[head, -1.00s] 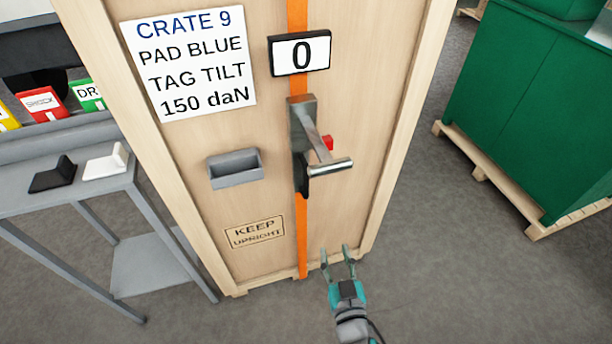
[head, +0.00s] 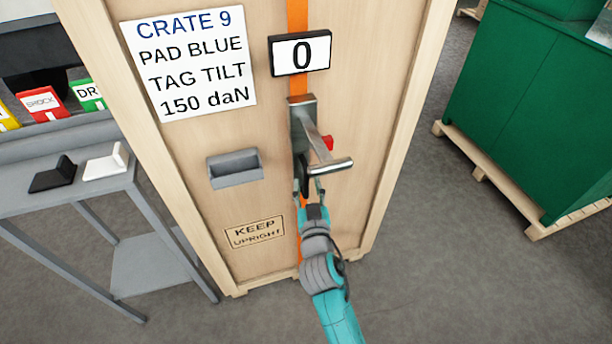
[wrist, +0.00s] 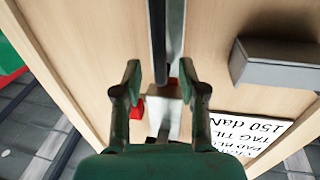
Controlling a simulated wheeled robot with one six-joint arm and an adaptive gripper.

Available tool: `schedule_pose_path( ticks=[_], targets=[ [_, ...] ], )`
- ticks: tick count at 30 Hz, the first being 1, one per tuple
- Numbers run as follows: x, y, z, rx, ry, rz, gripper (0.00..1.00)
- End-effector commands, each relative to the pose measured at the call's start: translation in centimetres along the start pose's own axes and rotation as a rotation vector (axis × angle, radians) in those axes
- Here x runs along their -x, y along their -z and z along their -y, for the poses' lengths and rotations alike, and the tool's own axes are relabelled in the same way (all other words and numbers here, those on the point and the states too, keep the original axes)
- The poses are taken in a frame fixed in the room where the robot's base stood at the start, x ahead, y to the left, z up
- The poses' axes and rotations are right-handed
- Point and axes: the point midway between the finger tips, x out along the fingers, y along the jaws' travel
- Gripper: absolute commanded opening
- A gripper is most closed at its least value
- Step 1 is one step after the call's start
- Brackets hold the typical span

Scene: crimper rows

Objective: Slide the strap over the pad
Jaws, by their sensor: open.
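The orange strap (head: 298,14) runs vertically down the front of the wooden crate (head: 240,120), passing behind the display and the metal tensioner (head: 303,125). The tensioner has a long lever with a crossbar (head: 330,165) and a red part (head: 328,142). My gripper (head: 309,188) is open just below the tensioner, partly hiding the strap. In the wrist view my two fingers (wrist: 160,80) are spread on either side of a dark strip; I cannot tell whether they touch it. No blue pad shows.
A display (head: 300,54) reads 0. A label (head: 190,62) says crate 9, pad blue, tag tilt, 150 daN. An empty-looking grey holder (head: 235,168) juts from the crate. The grey table (head: 110,190) stands left; a green crate (head: 530,100) stands right on a pallet.

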Motion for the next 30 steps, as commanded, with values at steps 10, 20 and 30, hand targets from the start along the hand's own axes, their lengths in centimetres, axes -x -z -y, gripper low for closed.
schedule_pose_path(
  ticks=[10, 20, 30],
  targets=[
    [-3.7, 0.0, 0.0, -0.001, 0.000, 0.000, 0.41],
    [-4.0, 0.0, 0.0, 0.000, 0.000, 0.000, 0.41],
    [-4.0, 0.0, 0.0, 0.000, 0.001, 0.000, 0.00]
  ],
)
